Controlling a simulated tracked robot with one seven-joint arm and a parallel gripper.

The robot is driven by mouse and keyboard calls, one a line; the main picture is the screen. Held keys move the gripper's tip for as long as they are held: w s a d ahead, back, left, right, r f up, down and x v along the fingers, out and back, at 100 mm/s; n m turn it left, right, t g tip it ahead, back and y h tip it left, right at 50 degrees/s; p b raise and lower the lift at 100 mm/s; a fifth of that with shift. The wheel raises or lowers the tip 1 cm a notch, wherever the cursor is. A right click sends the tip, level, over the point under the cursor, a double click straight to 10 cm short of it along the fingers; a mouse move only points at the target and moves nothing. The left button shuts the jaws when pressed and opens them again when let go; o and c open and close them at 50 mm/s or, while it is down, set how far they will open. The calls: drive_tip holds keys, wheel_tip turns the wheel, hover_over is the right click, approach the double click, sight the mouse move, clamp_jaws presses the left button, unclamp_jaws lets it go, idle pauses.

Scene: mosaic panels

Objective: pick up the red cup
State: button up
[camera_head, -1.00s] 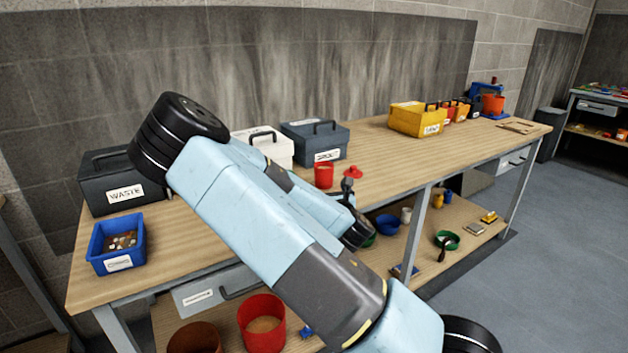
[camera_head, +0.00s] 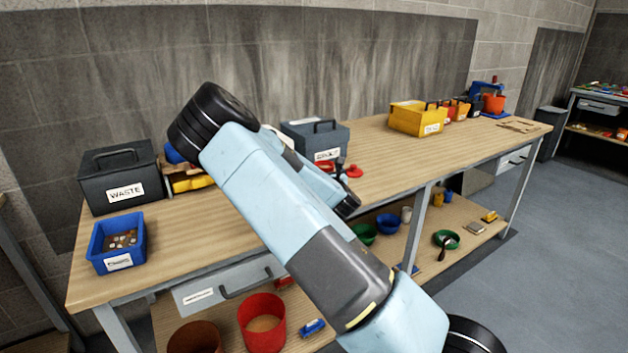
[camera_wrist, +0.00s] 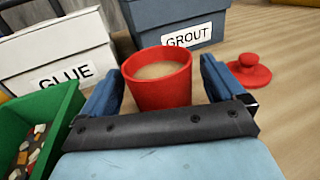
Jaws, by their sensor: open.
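The red cup (camera_wrist: 160,82) stands upright on the wooden bench in the wrist view, with a pale tan filling inside. My gripper (camera_wrist: 154,85) is open, with one blue finger on each side of the cup; a gap shows beside the cup at the right, and I cannot tell whether the left finger touches it. The cup's lower part is hidden behind the dark gripper bar. In the head view my arm covers most of the cup; a bit of red shows beside my wrist. A red lid with a knob (camera_wrist: 248,70) lies to the right of the cup.
A white GLUE box (camera_wrist: 60,45) and a grey-blue GROUT box (camera_wrist: 180,15) stand close behind. A green bin (camera_wrist: 50,115) of tile pieces is at left. In the head view, a WASTE box (camera_head: 122,172) and blue bin (camera_head: 117,245) stand left; the bench's middle right is clear.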

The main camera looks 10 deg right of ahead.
drive_tip(key=shift+w, duration=0.3)
drive_tip(key=c, duration=1.2)
